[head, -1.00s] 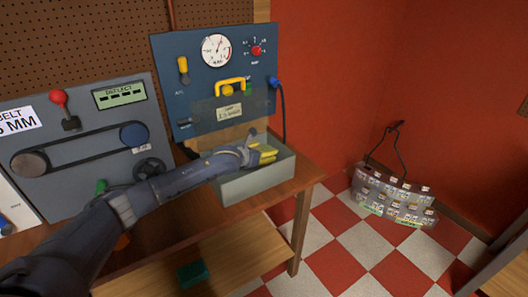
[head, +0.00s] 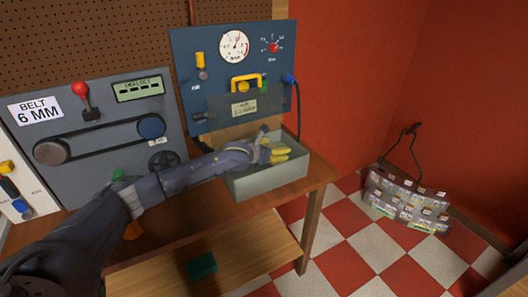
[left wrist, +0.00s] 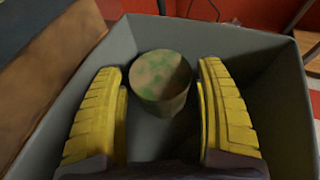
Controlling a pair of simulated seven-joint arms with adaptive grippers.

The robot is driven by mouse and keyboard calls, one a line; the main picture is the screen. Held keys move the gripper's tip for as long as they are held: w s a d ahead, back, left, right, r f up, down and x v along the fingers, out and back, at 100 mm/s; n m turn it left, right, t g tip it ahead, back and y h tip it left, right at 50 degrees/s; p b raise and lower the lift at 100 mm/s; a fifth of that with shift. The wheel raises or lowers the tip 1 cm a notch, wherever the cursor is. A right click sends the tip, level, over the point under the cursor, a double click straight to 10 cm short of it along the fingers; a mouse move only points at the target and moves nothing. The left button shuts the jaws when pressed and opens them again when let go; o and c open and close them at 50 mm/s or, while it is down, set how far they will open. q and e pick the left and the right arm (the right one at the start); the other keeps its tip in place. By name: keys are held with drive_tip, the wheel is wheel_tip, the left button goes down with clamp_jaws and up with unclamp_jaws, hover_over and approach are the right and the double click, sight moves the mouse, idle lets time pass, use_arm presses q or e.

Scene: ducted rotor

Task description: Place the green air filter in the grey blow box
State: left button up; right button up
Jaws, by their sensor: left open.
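The grey blow box (head: 262,184) is an open-topped bin at the right end of the workbench, below the blue gauge panel. It fills much of the left wrist view (left wrist: 285,90). A short round cylinder with green and brownish patches (left wrist: 160,80), which looks like the air filter, stands inside the box in the left wrist view. My left gripper (head: 278,152) has yellow fingers and reaches into the box. In the left wrist view its open fingers (left wrist: 160,72) are on either side of the cylinder, with gaps showing. The cylinder is hidden in the head view.
The blue panel (head: 215,60) with gauge and yellow handle rises behind the box, and a cable hangs at its right. A belt panel (head: 80,95) stands left. A green block (head: 201,266) lies on the lower shelf. Labelled items (head: 408,200) sit right, by the red wall.

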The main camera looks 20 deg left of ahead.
use_arm(q)
drive_tip(key=v, duration=1)
